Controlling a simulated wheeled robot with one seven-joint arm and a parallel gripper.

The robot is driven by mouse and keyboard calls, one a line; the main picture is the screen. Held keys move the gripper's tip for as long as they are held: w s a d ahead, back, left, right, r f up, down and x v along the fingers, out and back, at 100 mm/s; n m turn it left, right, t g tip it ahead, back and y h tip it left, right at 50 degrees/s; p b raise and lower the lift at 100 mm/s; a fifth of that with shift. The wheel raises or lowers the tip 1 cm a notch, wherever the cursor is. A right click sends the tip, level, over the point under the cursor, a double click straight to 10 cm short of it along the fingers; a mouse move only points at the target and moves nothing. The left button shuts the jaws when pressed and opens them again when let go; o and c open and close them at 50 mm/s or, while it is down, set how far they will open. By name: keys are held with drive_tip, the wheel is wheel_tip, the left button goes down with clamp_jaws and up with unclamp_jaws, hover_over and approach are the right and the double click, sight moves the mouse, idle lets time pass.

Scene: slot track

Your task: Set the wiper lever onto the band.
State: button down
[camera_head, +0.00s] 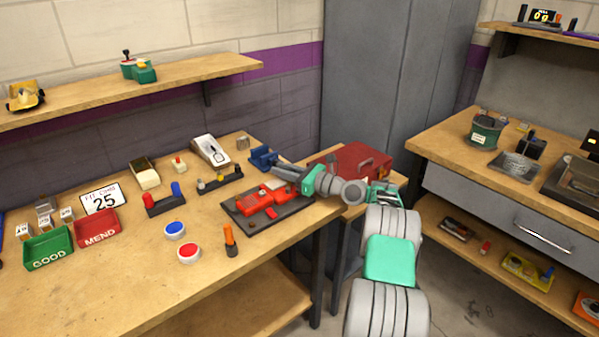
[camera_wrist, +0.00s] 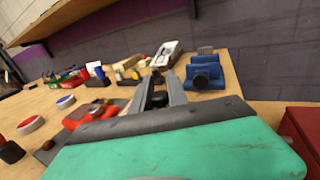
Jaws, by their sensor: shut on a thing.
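My gripper (camera_head: 282,168) reaches left over the right part of the bench, just above and behind a red device (camera_head: 262,206) on a dark board (camera_head: 244,229). In the wrist view my gripper (camera_wrist: 165,82) is shut on a small dark piece (camera_wrist: 158,98) between its long grey fingers, which I take to be the wiper lever; its outline is mostly hidden. The red device also shows in the wrist view (camera_wrist: 95,112), left of the fingers and partly covered by my gripper body. I cannot make out the band clearly; the device's inside is too small to read.
A blue holder (camera_head: 263,157) stands close beside the fingers; it also shows in the wrist view (camera_wrist: 205,76). A red toolbox (camera_head: 352,160) is behind my wrist. An orange-handled tool (camera_head: 230,238) and two buttons (camera_head: 175,230) stand left of the board.

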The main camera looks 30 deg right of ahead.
drive_tip(key=shift+a, duration=0.15)
drive_tip(key=c, duration=1.6)
unclamp_jaws()
drive_tip(key=shift+o, duration=1.4)
drive_tip(key=shift+r, duration=0.1)
